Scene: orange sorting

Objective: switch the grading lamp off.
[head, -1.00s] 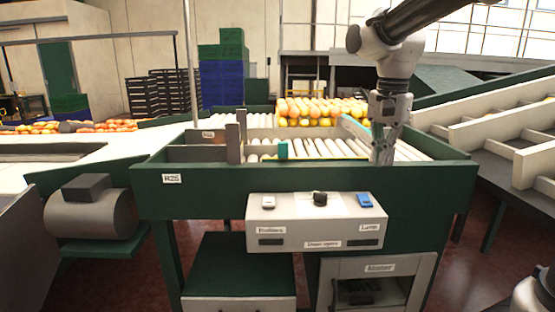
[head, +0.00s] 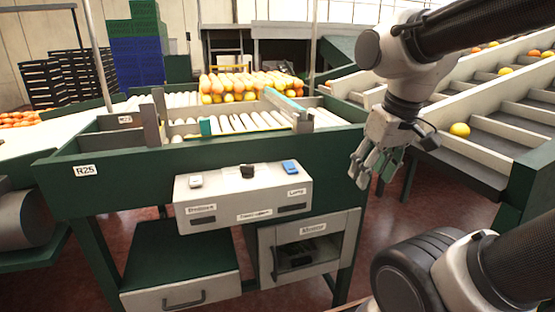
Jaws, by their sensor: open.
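The blue lamp switch (head: 291,167) sits at the right end of the top of a white control box (head: 232,201), above a label reading "Lamp". The box is fixed to the front of the green sorting table (head: 110,175). A white rocker switch (head: 195,181) is at the box's left end and a black knob (head: 247,171) is in the middle. My gripper (head: 368,176) is open and empty, to the right of the box and apart from it, pointing down. The lamp itself cannot be made out.
Oranges (head: 250,87) lie at the back of the white rollers (head: 240,123). A drawer (head: 180,288) and an open-fronted cabinet (head: 307,248) are under the table. A sloping chute with dividers (head: 480,130) stands at the right. Red floor (head: 385,225) shows between.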

